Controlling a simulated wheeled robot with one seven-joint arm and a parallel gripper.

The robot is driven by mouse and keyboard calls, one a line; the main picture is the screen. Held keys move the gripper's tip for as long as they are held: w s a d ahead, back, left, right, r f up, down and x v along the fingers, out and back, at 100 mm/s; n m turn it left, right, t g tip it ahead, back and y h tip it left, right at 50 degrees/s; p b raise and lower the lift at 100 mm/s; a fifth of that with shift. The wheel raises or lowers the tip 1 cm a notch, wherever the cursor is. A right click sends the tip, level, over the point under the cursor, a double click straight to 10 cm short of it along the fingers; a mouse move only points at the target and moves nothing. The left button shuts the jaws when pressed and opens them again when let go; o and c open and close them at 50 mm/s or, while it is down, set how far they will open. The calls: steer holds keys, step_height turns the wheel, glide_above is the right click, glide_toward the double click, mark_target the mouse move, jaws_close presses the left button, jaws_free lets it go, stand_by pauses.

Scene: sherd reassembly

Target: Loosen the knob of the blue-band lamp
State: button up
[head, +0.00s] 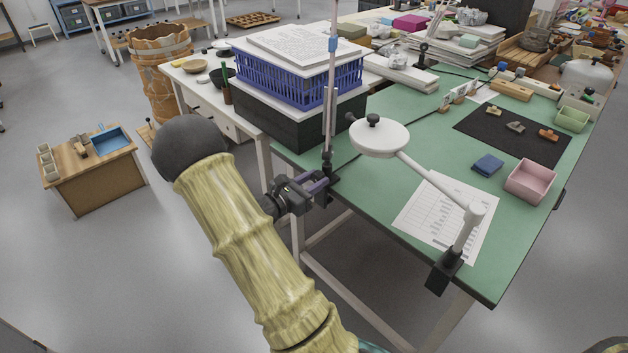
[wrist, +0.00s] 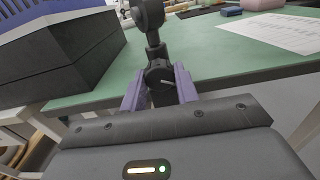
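The blue-band lamp (head: 332,85) is a thin grey upright arm with a blue band (head: 333,44) near the picture's top. A black clamp holds it at the green table's near left edge. Its dark knob (wrist: 160,76), with a pale line across it, faces me in the wrist view. My gripper (head: 320,183) reaches the clamp from the left in the head view. In the wrist view its two purple fingers (wrist: 160,84) stand on either side of the knob, with no clear gap, and appear shut on it. The knob is mostly hidden in the head view.
A white lamp (head: 380,138) is clamped at the table's front edge, over a printed sheet (head: 425,215). A black box (head: 300,125) under a blue crate (head: 290,80) stands close behind my gripper. A pink tray (head: 531,181) lies to the right.

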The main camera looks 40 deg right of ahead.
steer(key=shift+r+n+p, duration=0.25)
steer(key=shift+n+p, duration=0.55)
steer(key=shift+p, duration=0.8)
steer(key=shift+f+n+p, duration=0.2)
steer(key=shift+n+p, duration=0.6)
steer(key=shift+p, duration=0.2)
steer(key=o, duration=1)
steer(key=shift+c, duration=0.2)
steer(key=shift+a, duration=0.15)
steer(key=s+a+p, duration=0.1)
steer(key=a, duration=1.6)
steer(key=shift+s, duration=0.2)
